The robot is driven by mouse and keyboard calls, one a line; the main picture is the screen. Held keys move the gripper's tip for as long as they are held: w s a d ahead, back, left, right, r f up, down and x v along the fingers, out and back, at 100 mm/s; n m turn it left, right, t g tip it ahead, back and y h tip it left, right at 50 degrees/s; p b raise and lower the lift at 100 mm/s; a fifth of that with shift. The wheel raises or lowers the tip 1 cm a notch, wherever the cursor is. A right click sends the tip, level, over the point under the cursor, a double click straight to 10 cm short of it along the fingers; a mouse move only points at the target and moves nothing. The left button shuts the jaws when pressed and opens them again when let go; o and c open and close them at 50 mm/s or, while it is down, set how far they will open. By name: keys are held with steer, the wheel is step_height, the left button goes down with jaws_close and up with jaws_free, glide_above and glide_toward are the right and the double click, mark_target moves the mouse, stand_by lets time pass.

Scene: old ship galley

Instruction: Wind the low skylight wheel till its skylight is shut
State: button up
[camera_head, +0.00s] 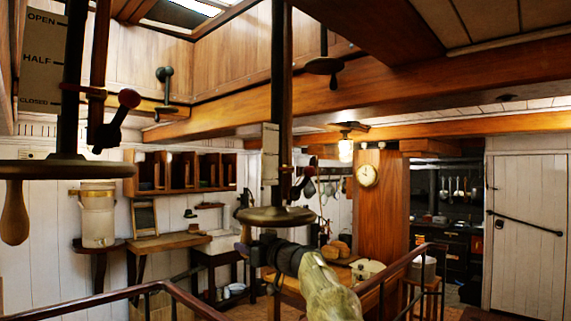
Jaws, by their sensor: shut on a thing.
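The low skylight wheel (285,215) is a dark bronze disc, seen nearly edge-on, on a dark vertical shaft (281,80) in the middle. My gripper (249,246) is just below its left rim, shut on the wheel's handle (245,233), which is mostly hidden by the jaws. A small pale scale plate (270,153) is beside the shaft; its marks are too small to read. A lever with a dark red knob (306,171) sits just above the wheel. A skylight opening (190,12) shows bright at the top; I cannot tell which wheel moves it.
A nearer wheel (75,168) with a hanging wooden handle (14,213) fills the left, beside a plate (42,60) marked OPEN, HALF, CLOSED. Railings (180,295) cross the lower left and right. Ceiling beams (380,85) run overhead.

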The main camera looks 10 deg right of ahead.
steer(key=shift+w+d+f, duration=0.1)
steer(key=shift+d+f, duration=0.1)
steer(key=shift+d, duration=0.1)
steer(key=shift+w+d+r+p, duration=0.15)
steer(key=shift+w+d+p, duration=0.1)
steer(key=shift+p, duration=0.1)
steer(key=w+d+p, duration=0.2)
steer(key=w+d, duration=0.1)
steer(key=d, duration=0.1)
steer(key=shift+w+f+p, duration=0.25)
steer(key=shift+w+p, duration=0.05)
steer(key=shift+p, duration=0.1)
steer(key=shift+s+a, duration=0.1)
steer(key=shift+a, duration=0.1)
steer(key=d, duration=0.5)
steer(key=shift+d+r, duration=0.1)
steer(key=shift+d, duration=0.2)
steer(key=shift+s+a+r, duration=0.1)
steer(key=shift+r, duration=0.05)
